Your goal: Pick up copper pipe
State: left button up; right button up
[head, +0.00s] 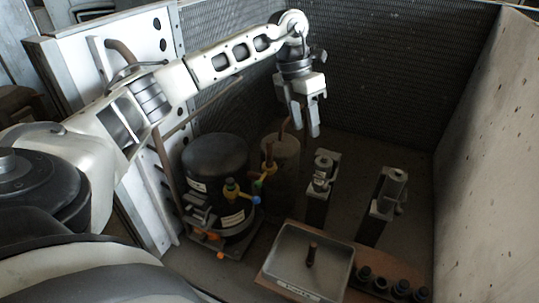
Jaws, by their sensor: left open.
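A thin copper-coloured pipe (283,130) rises from the top of a grey-brown cylinder (284,160) in the middle of the housing. A short brown pipe piece (312,253) stands in a grey metal tray (338,270) at the front. I cannot tell which of the two is the copper pipe of the task. My left gripper (306,122) is open and points down, just right of the thin pipe in the picture. No object shows between its fingers, and I cannot tell whether it touches the pipe. My right gripper is not in view.
A black compressor (215,160) with coloured valves (240,191) stands left of the cylinder. Two dark stands with metal tops (322,170) (390,190) are to the right. Several black sockets (400,287) line the front right. Mesh (390,80) and a plain wall (490,150) enclose the space.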

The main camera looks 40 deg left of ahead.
aim_at(270, 141)
pick_arm(q)
jog(key=s+a+r+n+y+b, duration=0.1)
jog(key=a+r+n+y, duration=0.15)
jog(key=a, duration=0.65)
jog(key=shift+m+y, duration=0.35)
jog(key=f+b, duration=0.3)
jog(key=f, duration=0.6)
jog(key=shift+s, duration=0.2)
notch_tip(270, 141, down, 6)
jog(key=b, duration=0.2)
jog(key=shift+d+b, duration=0.1)
jog(key=shift+b, duration=0.2)
jog(key=shift+f, duration=0.1)
grip_shut()
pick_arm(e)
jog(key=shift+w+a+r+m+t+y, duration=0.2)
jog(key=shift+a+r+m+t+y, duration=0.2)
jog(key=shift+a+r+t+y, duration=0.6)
